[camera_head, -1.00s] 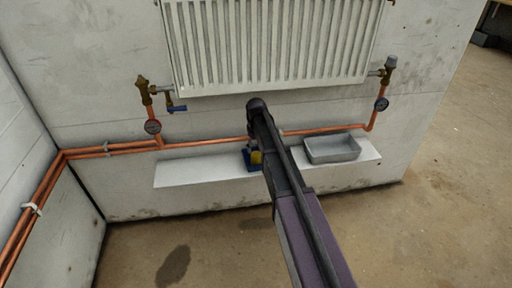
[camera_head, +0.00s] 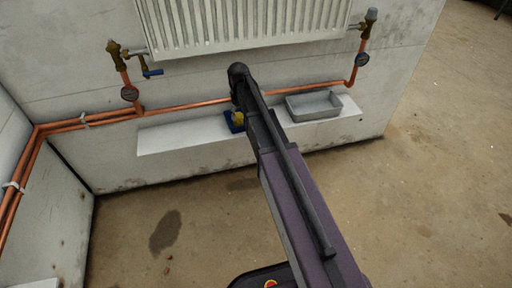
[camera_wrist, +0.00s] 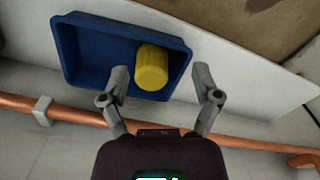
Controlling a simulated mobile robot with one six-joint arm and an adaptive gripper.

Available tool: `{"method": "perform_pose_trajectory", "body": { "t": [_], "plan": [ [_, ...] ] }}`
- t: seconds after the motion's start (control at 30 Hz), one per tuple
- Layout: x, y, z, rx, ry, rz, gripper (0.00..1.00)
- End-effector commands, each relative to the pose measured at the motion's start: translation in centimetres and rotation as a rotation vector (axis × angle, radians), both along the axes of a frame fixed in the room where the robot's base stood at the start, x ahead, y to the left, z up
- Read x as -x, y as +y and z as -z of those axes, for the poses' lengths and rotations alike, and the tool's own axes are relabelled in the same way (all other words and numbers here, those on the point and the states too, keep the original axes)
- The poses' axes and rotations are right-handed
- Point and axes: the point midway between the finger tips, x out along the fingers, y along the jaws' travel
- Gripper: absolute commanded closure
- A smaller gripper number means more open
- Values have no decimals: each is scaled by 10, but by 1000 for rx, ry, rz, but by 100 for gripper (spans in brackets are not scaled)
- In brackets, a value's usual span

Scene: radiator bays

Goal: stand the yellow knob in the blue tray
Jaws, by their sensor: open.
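The blue tray (camera_head: 231,126) sits on the white ledge, mostly hidden by my arm in the head view. In the wrist view the blue tray (camera_wrist: 85,50) fills the upper left. The yellow knob (camera_wrist: 152,68) is inside it, near its right end. The knob shows as a ribbed cylinder; I cannot tell for sure whether it stands or lies. A bit of the yellow knob (camera_head: 238,119) shows beside my arm in the head view. My gripper (camera_wrist: 160,71) is open, one finger on each side of the knob in the picture, with gaps visible. Contact is not seen.
A grey tray (camera_head: 314,105) stands on the white ledge (camera_head: 180,136), right of the blue tray. A copper pipe (camera_head: 190,106) runs along the wall behind the ledge. A radiator (camera_head: 250,22) with valves and gauges hangs above.

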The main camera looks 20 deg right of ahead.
Motion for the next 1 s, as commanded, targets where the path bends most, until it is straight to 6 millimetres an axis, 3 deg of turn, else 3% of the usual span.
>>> {"method": "perform_pose_trajectory", "body": {
  "t": [0.03, 0.3, 0.5, 0.7, 1.0],
  "plan": [
    [25, -1, 0, 0, 0, 24, 19],
    [141, -8, 0, 0, 1, 214, 19],
    [212, -12, 0, 0, 1, 344, 19],
    [244, -13, 0, 0, 1, 410, 19],
    [245, -14, 0, 0, 1, 419, 19]
  ]
}}
